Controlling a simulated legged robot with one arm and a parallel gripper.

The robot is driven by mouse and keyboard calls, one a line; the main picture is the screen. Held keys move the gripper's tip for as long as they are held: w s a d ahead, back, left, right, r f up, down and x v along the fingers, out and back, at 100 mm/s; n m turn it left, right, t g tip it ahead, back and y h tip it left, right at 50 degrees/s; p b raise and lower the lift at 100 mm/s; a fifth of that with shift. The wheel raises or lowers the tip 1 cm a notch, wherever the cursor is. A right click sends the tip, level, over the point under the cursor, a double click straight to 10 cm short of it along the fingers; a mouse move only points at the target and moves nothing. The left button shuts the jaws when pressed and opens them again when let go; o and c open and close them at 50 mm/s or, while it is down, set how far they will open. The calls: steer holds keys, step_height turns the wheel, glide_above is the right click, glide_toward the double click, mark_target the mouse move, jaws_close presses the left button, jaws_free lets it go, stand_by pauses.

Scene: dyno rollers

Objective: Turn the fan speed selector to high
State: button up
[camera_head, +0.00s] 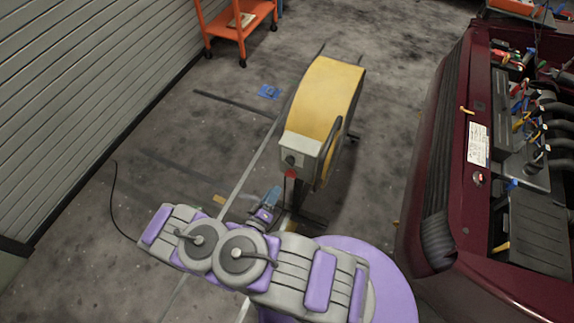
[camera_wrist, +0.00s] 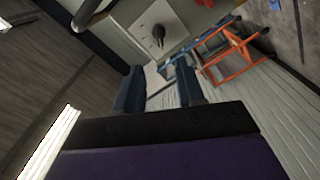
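A yellow drum fan (camera_head: 325,95) stands on the floor in the middle of the head view. Its grey control box (camera_head: 300,150) faces my arm and carries a dark selector knob (camera_head: 290,161) and a red part below it. In the wrist view the knob (camera_wrist: 158,32) sits on a pale plate on the box (camera_wrist: 122,12), with a red button (camera_wrist: 204,3) to its right. My gripper (camera_wrist: 158,82) is open and empty, its two blue fingers apart, a little short of the knob. In the head view my gripper (camera_head: 272,196) is just below the box. The speed markings are too small to read.
A dark red car (camera_head: 430,215) with its engine bay open stands on the right. An orange cart (camera_head: 238,30) stands at the back left by the slatted wall (camera_head: 75,80). A black cable (camera_head: 115,205) lies on the left floor. The floor left of the fan is mostly clear.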

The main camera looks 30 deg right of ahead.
mark_target(290, 161)
steer(key=b+x, duration=0.2)
steer(key=x, duration=1.1)
steer(key=shift+d, duration=0.15)
steer(key=shift+w, duration=0.1)
steer(key=shift+c, duration=0.4)
jaws_close()
